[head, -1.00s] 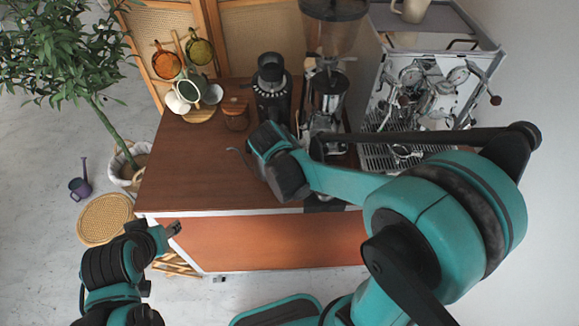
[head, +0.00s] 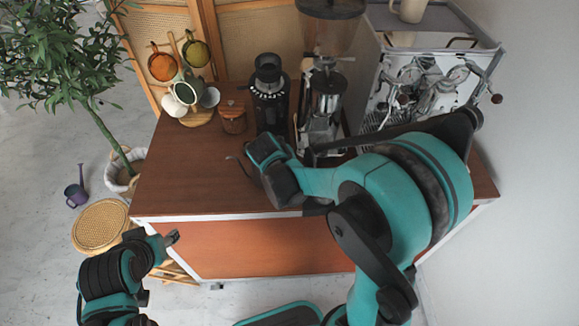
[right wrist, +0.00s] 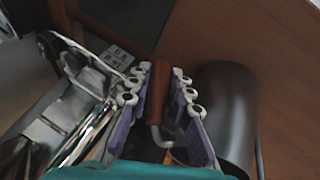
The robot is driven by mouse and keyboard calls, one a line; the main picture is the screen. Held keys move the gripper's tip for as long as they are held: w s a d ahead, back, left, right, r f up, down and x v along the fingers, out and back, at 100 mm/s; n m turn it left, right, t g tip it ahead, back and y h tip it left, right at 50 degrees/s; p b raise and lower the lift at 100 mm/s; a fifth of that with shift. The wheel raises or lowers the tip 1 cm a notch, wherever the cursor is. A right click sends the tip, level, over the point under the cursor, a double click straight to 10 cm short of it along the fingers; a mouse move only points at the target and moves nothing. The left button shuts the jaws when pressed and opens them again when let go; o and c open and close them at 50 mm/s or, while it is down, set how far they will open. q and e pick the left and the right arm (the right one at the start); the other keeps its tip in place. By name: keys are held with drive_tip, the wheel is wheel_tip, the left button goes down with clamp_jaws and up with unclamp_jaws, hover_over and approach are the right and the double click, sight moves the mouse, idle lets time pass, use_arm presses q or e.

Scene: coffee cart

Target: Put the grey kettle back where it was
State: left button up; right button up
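The grey kettle (right wrist: 228,105) shows in the right wrist view as a dark rounded body just right of my fingers. Its brown handle (right wrist: 181,80) lies between the purple pads of my right gripper (right wrist: 170,95), which look closed on it from both sides. In the head view the kettle is mostly hidden under my right wrist; only its thin curved spout (head: 236,160) pokes out to the left. I cannot tell whether its base touches the wooden top. My left gripper (head: 172,238) hangs in front of the cart's left end, apart from everything; its fingers are too small to read.
The wooden cart top (head: 185,165) is clear at the left and front. A black grinder (head: 268,90) and a lidded jar (head: 233,117) stand behind the kettle. A tall grinder (head: 325,95) and the espresso machine (head: 430,75) stand to the right. A mug rack (head: 197,117) is back left.

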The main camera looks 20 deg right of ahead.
drive_tip(key=shift+o, duration=0.9)
drive_tip(key=shift+r, duration=0.3)
drive_tip(key=p+v, duration=0.4)
drive_tip(key=v, duration=0.7)
drive_tip(key=s+d+r+t+y, duration=0.1)
drive_tip(key=s+r+y, duration=0.1)
drive_tip(key=s, duration=0.4)
drive_tip(key=s+d+r+t+y, duration=0.1)
drive_tip(key=s+r+y, duration=0.1)
drive_tip(key=s, duration=0.4)
drive_tip(key=shift+s+d+t, duration=0.3)
drive_tip(key=shift+s+t, duration=0.05)
drive_tip(key=shift+t, duration=0.05)
wheel_tip(320, 180, down, 7)
drive_tip(key=b, duration=0.6)
drive_tip(key=shift+r, duration=0.2)
